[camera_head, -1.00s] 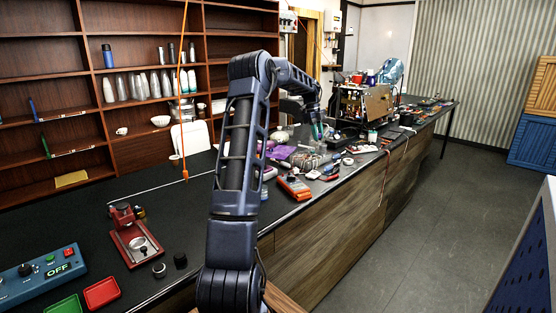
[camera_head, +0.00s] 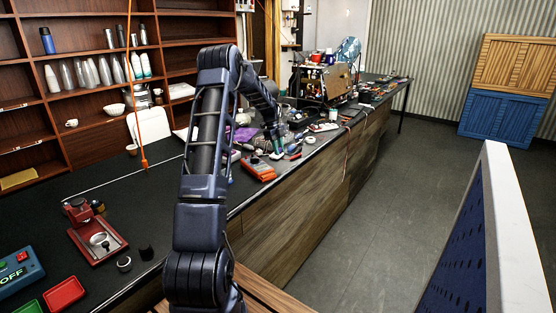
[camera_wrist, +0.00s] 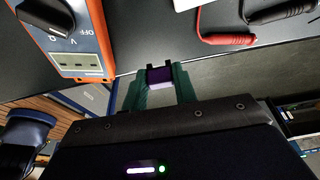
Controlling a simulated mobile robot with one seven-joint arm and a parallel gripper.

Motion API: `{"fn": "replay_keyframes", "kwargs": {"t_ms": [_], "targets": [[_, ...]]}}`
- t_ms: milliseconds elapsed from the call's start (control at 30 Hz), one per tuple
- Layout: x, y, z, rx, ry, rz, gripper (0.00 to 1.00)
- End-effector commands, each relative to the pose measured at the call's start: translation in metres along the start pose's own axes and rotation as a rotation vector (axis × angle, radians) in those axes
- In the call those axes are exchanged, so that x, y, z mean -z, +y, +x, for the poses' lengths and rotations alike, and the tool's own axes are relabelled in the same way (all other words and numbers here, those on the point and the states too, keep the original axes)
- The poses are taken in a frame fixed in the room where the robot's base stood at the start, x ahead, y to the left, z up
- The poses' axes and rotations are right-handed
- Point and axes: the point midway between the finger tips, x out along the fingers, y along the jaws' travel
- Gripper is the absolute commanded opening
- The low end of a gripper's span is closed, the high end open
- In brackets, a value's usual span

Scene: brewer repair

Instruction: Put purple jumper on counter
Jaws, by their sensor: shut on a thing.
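My gripper (camera_wrist: 158,88) has green fingers, closed on a small purple jumper (camera_wrist: 160,75) with a dark purple top and a pale lavender lower part. In the wrist view the jumper shows between the fingertips, close to the edge of the dark counter (camera_wrist: 145,25). I cannot tell whether it touches the counter. In the head view my gripper (camera_head: 278,149) is low over the front part of the counter (camera_head: 150,195), just beyond the orange multimeter. The jumper is too small to make out there.
The orange multimeter (camera_wrist: 80,45) is left of my gripper in the wrist view. A red probe (camera_wrist: 225,38) and a black probe (camera_wrist: 275,12) lie to the right. Small tools and parts crowd the counter behind.

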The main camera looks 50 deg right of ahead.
Motion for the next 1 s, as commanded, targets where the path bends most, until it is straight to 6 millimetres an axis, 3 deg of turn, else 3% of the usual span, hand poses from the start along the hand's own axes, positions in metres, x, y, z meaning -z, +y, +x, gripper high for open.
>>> {"fn": "replay_keyframes", "kwargs": {"t_ms": [267, 600, 967, 1000], "targets": [[-0.006, 0.0, 0.018, 0.001, 0.0, -0.001, 0.07], [-0.017, 0.0, 0.055, 0.0, -0.001, -0.001, 0.07], [-0.018, 0.0, 0.058, 0.0, 0.0, -0.001, 0.07], [-0.018, 0.0, 0.058, 0.001, -0.001, 0.0, 0.32]]}}
